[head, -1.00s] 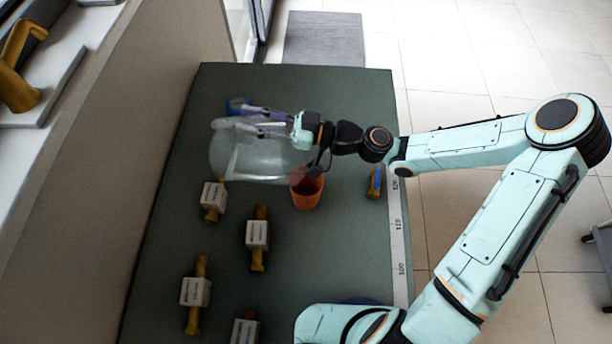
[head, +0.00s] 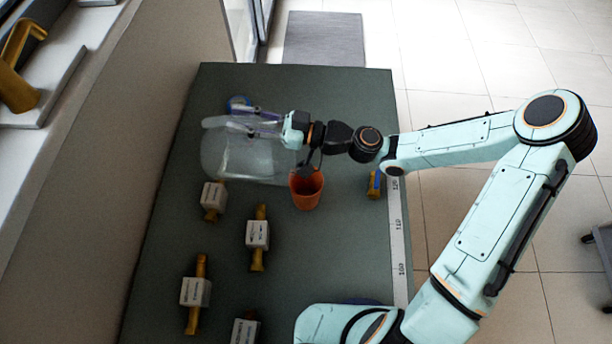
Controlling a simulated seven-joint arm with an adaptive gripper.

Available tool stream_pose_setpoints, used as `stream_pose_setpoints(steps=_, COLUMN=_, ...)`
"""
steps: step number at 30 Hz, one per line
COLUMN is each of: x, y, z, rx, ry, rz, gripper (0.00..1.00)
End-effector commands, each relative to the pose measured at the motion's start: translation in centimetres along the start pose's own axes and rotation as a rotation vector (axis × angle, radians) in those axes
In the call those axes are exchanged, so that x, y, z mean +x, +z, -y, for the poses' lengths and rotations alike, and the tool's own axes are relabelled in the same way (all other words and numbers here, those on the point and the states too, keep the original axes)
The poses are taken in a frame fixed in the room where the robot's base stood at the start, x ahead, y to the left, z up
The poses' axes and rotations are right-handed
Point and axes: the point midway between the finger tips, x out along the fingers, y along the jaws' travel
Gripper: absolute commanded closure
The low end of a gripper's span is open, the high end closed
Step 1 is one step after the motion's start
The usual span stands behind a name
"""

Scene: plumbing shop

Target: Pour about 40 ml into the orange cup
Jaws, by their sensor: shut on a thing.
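A clear pitcher (head: 240,157) lies tilted in the air, with its right end beside the upper left of the orange cup (head: 305,192). My gripper (head: 262,124) is shut on the pitcher at its upper side, up and to the left of the cup. The cup stands upright on the dark table, and its open top shows. I cannot make out any liquid in the pitcher or the cup, nor a stream between them.
A blue-and-yellow item (head: 375,184) lies right of the cup, by a measuring strip (head: 397,230). The table's middle right is clear.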

Motion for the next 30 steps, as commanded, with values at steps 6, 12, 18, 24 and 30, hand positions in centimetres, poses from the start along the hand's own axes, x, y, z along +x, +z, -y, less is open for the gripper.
stream_pose_setpoints(steps=6, x=0.0, y=-0.1, z=0.0, rx=0.000, ry=0.000, rz=-0.007, gripper=1.00)
stream_pose_setpoints(steps=12, x=0.0, y=-0.1, z=0.0, rx=0.000, ry=0.000, rz=-0.013, gripper=1.00)
stream_pose_setpoints(steps=18, x=0.2, y=-0.1, z=0.1, rx=-0.003, ry=-0.002, rz=-0.001, gripper=1.00)
stream_pose_setpoints(steps=24, x=3.7, y=1.0, z=0.5, rx=-0.033, ry=-0.010, rz=0.249, gripper=1.00)
stream_pose_setpoints(steps=30, x=4.2, y=2.0, z=0.5, rx=-0.029, ry=-0.008, rz=0.310, gripper=1.00)
